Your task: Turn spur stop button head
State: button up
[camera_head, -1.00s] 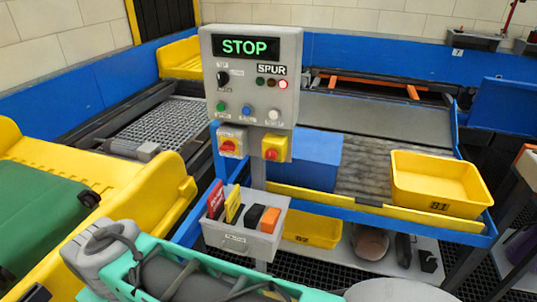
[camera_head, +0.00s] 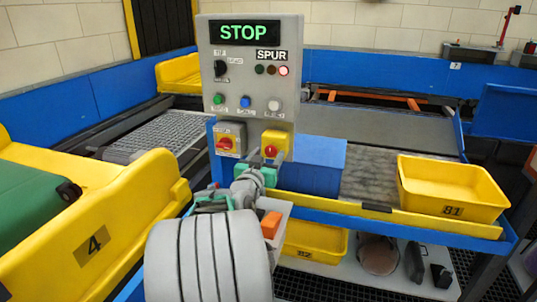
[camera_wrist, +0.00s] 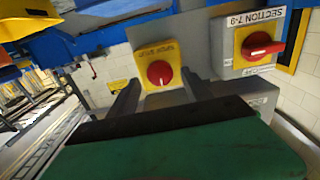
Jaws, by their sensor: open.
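The stop button (camera_head: 271,151) has a round red head on a yellow box, low on the right of the grey control panel (camera_head: 287,75). In the wrist view the red head (camera_wrist: 160,73) shows a small white mark and sits on a yellow face. My gripper (camera_head: 269,166) is open in front of the button. In the wrist view its two dark fingers (camera_wrist: 160,80) reach toward the yellow face, one on each side of the red head. I see no contact with the head; the remaining depth is hard to tell.
A red rotary switch (camera_head: 225,143) on a yellow plate sits beside the button, and also in the wrist view (camera_wrist: 262,47). The panel display (camera_head: 244,33) reads STOP in green. A yellow tray (camera_head: 452,190) stands on the conveyor at right. My arm hides much of the card holder (camera_head: 283,213).

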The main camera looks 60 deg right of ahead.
jog(key=shift+w+d, duration=0.1)
jog(key=shift+d, duration=0.5)
jog(key=shift+c, duration=0.6)
grip_shut()
